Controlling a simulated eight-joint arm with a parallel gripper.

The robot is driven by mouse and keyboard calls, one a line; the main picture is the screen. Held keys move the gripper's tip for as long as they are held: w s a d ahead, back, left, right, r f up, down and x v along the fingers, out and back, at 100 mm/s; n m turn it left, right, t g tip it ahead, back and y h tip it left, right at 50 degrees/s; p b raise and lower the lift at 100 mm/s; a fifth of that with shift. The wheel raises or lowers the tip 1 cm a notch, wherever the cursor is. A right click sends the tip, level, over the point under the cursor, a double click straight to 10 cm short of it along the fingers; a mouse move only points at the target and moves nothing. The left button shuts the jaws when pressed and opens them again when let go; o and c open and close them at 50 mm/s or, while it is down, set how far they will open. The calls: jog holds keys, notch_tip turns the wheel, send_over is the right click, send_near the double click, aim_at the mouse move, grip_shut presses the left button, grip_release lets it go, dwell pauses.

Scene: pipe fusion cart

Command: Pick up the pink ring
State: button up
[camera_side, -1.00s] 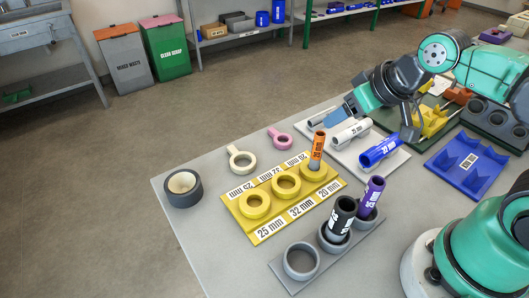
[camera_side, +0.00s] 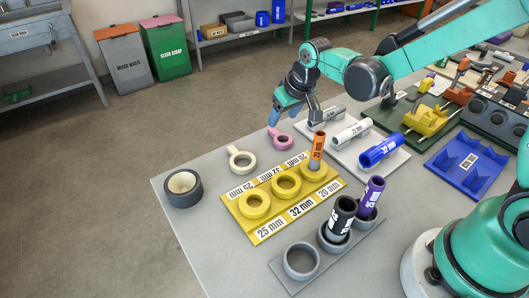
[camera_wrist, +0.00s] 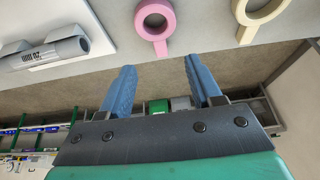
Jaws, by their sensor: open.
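The pink ring (camera_side: 281,141) lies flat on the grey table near its far edge, with its short handle pointing up-left in the side view. In the wrist view the pink ring (camera_wrist: 154,19) is at the top, its handle pointing down toward the gap between my fingers. My gripper (camera_side: 293,117) is just above and beside the ring in the side view, with blue fingertips. In the wrist view my gripper (camera_wrist: 158,72) has its two blue fingers apart with nothing between them.
A cream ring (camera_side: 242,160) lies to the left of the pink one. A white tray (camera_side: 340,150) with pipes is to the right. A yellow plate (camera_side: 268,230) with sockets and an orange pipe (camera_side: 317,146) is in front. A dark tape roll (camera_side: 183,188) sits at the table's left.

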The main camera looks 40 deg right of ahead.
aim_at(275, 132)
jog(key=shift+x, duration=3)
grip_shut()
